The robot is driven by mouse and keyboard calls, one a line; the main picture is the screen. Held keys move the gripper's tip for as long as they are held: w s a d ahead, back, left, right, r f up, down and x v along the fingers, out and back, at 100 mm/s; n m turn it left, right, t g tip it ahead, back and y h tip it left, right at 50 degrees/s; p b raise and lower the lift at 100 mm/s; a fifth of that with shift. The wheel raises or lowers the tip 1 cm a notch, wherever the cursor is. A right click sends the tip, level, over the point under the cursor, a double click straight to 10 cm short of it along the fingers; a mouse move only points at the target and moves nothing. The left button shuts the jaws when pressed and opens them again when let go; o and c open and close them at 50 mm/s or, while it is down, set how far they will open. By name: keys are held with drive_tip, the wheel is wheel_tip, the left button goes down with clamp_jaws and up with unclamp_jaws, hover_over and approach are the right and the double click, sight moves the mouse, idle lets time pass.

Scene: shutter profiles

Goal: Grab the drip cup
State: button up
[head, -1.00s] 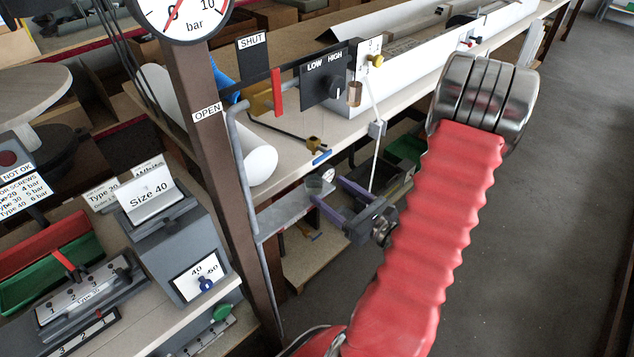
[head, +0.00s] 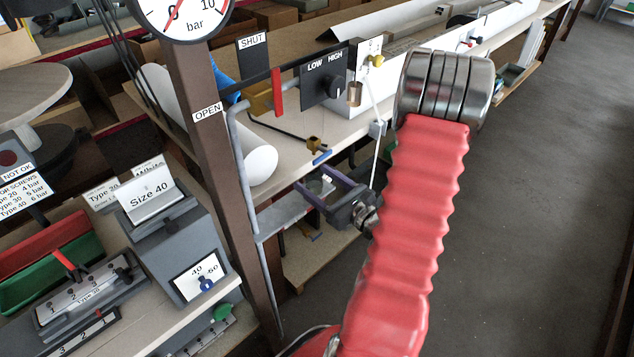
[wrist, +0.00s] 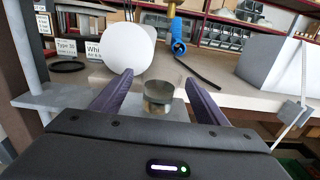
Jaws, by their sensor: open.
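The drip cup (wrist: 158,96), a small glassy round cup with a darker lower part, stands on a grey metal plate (wrist: 40,99) in the wrist view. It appears between the two purple fingers of my gripper (wrist: 159,79), with a gap on each side. In the head view my gripper (head: 312,179) reaches left over the same plate (head: 282,212), and its fingers partly hide the cup. My gripper is open and holds nothing.
A white roll (wrist: 129,48) lies on the bench behind the cup. A grey pipe (head: 246,170) and brown post (head: 203,110) stand left of the plate. A brass valve (head: 314,145) with a blue handle is above it. A white cord hangs nearby.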

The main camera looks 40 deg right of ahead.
sight(307, 174)
drive_tip(key=shift+w, duration=2.6)
drive_tip(key=shift+c, duration=0.3)
drive_tip(key=c, duration=1.1)
drive_tip(key=shift+r, duration=0.1)
drive_tip(key=shift+c, duration=0.2)
drive_tip(key=shift+r, duration=1.55)
drive_tip(key=shift+s+r, duration=0.2)
drive_tip(key=shift+s, duration=0.1)
drive_tip(key=s, duration=1.7)
drive_tip(key=shift+s+d, duration=0.15)
drive_tip(key=shift+s, duration=0.1)
